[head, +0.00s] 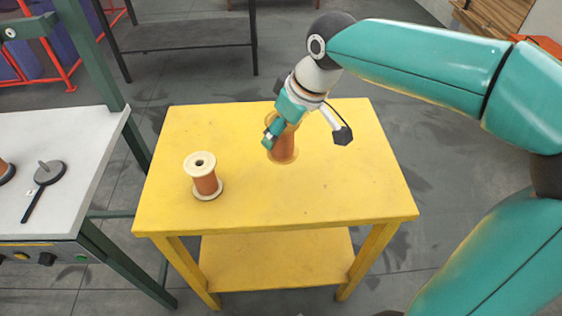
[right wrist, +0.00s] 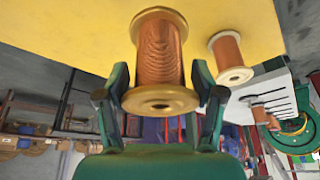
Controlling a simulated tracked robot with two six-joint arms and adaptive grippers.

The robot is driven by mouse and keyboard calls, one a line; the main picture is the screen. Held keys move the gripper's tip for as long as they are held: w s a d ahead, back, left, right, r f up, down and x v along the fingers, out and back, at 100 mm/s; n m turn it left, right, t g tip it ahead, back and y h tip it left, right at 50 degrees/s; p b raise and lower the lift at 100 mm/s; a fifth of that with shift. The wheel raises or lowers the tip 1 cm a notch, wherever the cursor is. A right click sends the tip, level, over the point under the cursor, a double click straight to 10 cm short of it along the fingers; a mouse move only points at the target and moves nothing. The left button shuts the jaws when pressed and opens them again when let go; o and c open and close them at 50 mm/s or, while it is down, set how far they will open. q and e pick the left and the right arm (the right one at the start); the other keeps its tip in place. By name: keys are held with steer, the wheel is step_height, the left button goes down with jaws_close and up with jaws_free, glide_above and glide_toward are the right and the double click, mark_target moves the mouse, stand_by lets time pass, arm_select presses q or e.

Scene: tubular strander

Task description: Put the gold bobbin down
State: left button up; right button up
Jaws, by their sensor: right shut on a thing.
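The gold bobbin (head: 284,148), wound with copper-coloured wire, is upright at the yellow table (head: 330,195), toward its back middle. My right gripper (head: 280,130) is shut on it from above and behind, hiding most of its upper part. In the right wrist view the gold bobbin (right wrist: 160,52) sits between the two green fingers (right wrist: 160,90), its gold flange nearest the camera. Its far flange lies against the yellow tabletop in the picture; whether it touches or hovers slightly I cannot tell. My left gripper is not in view.
A cream-flanged copper bobbin (head: 204,177) stands upright on the table's left side, also in the right wrist view (right wrist: 230,57). A pale bench (head: 75,200) with a dark tool (head: 45,178) is at left. The table's front and right are clear.

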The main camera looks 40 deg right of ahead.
mark_target(294, 142)
step_height(294, 142, down, 8)
steer(key=shift+f+b, duration=0.1)
steer(key=shift+b, duration=0.55)
steer(key=shift+f, duration=0.1)
steer(key=o, duration=1.4)
steer(key=shift+o, duration=0.2)
steer(key=p+v, duration=0.2)
steer(key=v, duration=0.9)
steer(key=shift+s+d+r, duration=0.1)
steer(key=shift+s+r, duration=0.2)
steer(key=shift+r, duration=0.25)
